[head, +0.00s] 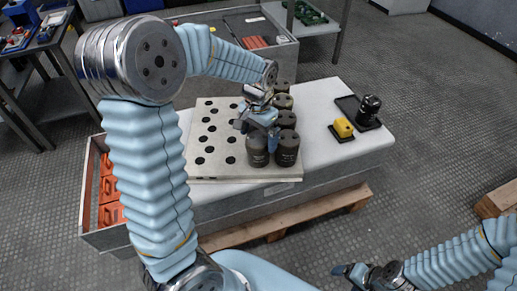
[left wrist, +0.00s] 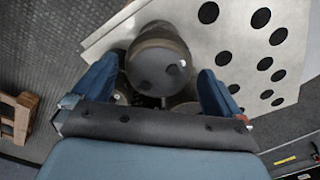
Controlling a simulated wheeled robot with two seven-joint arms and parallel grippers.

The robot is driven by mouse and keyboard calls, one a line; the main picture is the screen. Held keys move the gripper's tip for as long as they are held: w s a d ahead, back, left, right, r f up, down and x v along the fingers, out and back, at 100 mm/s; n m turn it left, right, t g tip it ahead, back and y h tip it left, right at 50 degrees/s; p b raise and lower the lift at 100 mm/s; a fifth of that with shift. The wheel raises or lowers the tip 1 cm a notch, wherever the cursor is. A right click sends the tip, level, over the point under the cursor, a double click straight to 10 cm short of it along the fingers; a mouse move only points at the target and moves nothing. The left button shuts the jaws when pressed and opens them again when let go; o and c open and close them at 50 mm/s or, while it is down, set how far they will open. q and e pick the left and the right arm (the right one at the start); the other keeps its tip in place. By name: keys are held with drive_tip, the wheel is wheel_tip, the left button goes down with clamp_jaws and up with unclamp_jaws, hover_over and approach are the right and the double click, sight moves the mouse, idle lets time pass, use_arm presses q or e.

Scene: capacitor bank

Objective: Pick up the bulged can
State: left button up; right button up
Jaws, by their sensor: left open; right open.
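Several dark cans stand upright at the right side of a pale plate with black holes (head: 215,135). One can (head: 257,152) stands out to the left of the others at the front; I cannot tell for sure which can is bulged. My left gripper (head: 257,125) is open above the cans. In the left wrist view a large dark can (left wrist: 158,62) with two terminals on its top lies between the spread blue fingers (left wrist: 158,92), with no clear contact. Parts of other cans show under the gripper. My right gripper (head: 345,270) is open and empty at the bottom, away from the bench.
The plate lies on a pale bench (head: 320,110). A yellow block (head: 343,128) and a black knobbed object (head: 369,108) stand on dark pads at its right. A wooden pallet (head: 290,218) lies in front, and a bin with orange parts (head: 108,190) is at the left.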

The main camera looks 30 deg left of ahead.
use_arm(q)
wheel_tip(320, 180, down, 5)
drive_tip(key=shift+s+r, duration=0.1)
drive_tip(key=shift+c, duration=0.3)
drive_tip(key=c, duration=1.2)
